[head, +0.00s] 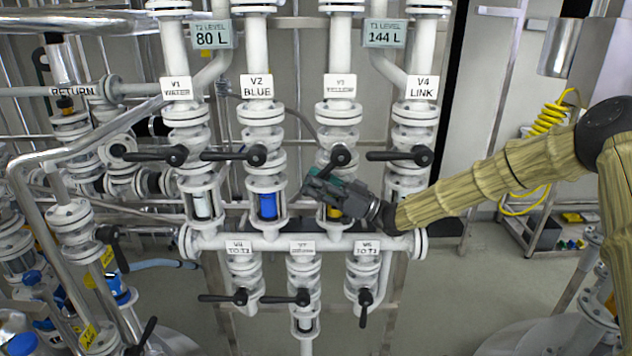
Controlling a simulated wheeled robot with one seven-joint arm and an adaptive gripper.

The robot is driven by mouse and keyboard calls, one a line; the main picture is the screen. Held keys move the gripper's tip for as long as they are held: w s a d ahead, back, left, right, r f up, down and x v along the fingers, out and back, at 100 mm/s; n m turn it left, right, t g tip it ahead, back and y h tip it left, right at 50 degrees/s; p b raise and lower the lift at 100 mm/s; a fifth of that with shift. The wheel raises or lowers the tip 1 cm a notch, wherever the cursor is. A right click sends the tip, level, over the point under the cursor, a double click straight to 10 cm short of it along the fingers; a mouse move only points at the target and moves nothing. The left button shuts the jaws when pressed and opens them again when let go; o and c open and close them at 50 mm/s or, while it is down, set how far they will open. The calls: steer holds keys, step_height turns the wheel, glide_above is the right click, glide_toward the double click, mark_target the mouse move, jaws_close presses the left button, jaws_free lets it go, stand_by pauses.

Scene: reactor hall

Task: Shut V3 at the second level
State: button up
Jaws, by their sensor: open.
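The V3 valve (340,115) is the third from the left in the upper row, with a white label (340,85) reading V3 YELLOW. Its black handle (340,155) shows a round hub, with a short dark part running down and left towards my gripper. My gripper (312,186) is open, just below the V3 handle and in front of the yellow sight glass (334,212). Whether it touches the handle I cannot tell. The T2 level display (211,36) reads 80 L. The T1 level display (385,35) reads 144 L.
The V1 (175,155), V2 (255,155) and V4 (422,156) handles lie level, pointing left. Below the manifold (270,243), two lower handles point left and the right one (366,297) points down.

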jaws_close()
